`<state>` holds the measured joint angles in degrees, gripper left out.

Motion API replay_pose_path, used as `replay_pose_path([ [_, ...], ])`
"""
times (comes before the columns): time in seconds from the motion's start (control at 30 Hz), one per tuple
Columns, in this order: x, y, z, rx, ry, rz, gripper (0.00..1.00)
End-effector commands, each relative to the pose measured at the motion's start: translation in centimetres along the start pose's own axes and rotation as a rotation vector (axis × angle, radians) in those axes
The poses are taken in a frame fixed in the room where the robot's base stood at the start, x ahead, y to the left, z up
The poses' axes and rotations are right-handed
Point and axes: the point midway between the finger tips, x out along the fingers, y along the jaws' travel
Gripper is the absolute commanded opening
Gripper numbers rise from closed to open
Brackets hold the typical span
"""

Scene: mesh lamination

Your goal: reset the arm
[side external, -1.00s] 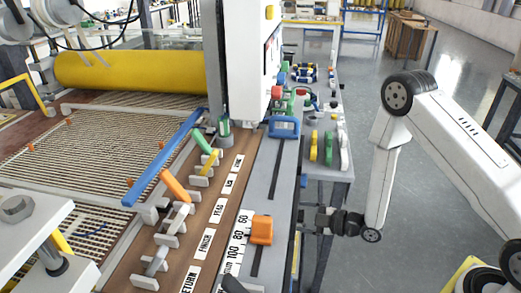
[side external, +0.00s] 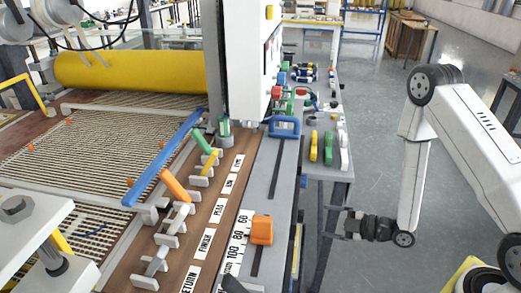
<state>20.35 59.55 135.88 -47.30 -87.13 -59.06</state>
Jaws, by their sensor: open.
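My white arm stands at the right of the side external view. My gripper (side external: 341,224) points left, beside the right edge of the machine's grey rail and below the level of the side table. Its dark fingers look apart, with nothing between them. The fingertips are clear of the machine, with a small gap to the rail.
The grey rail carries an orange block (side external: 261,230) and a blue handle (side external: 284,127). Coloured levers (side external: 174,186) line a labelled brown panel (side external: 208,217). A side table (side external: 338,172) holds green, yellow and white pieces. A yellow roller (side external: 130,72) lies behind. Open floor is right.

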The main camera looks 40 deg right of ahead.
Motion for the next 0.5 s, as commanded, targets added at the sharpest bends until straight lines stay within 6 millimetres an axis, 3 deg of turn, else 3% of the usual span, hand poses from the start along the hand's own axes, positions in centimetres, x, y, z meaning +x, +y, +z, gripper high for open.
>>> replay_pose_path([
  [0.5, 0.75, 0.98, 0.34, 0.031, -0.100, -0.067, 0.84],
])
